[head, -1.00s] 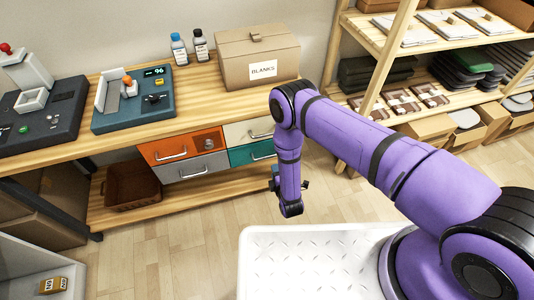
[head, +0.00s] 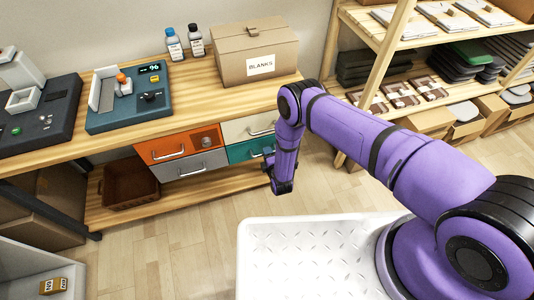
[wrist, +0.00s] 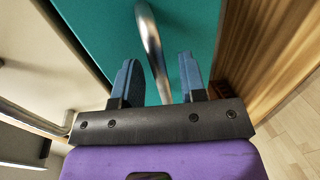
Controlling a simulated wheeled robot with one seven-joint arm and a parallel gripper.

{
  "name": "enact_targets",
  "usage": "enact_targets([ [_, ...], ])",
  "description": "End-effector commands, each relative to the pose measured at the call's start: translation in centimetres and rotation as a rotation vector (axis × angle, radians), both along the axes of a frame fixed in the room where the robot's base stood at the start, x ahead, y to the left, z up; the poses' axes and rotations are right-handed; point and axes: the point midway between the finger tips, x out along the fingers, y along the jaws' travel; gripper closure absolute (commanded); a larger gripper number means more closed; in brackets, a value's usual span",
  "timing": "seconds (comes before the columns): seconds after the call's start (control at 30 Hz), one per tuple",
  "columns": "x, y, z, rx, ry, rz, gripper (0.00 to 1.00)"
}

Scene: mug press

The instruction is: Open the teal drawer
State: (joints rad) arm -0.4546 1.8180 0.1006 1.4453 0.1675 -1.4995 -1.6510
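The teal drawer (head: 240,152) is at the lower right of a block of four drawers under the bench, and its front looks flush with the others. It fills the middle of the wrist view (wrist: 190,22). Its silver bar handle (wrist: 153,45) runs down between my fingers in the wrist view. My gripper (wrist: 158,80) is open, with one blue fingertip on each side of the handle and a gap to both. In the head view my gripper (head: 268,158) is at the teal drawer's right part, and my wrist hides some of it.
An orange drawer (head: 165,147), a grey drawer (head: 190,165) and a cream drawer (head: 240,131) adjoin the teal one. A wooden post (wrist: 250,45) stands close right of it. A brown bin (head: 128,185) sits on the lower shelf. The floor in front is clear.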

Motion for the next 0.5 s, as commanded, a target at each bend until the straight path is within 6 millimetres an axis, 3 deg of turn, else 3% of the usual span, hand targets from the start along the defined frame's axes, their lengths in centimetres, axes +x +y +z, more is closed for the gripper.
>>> enact_targets([
  [0.43,1.08,0.3,-0.21,0.0,0.0,0.0,0.62],
  [0.5,1.08,0.3,-0.2,0.0,0.0,0.0,0.75],
])
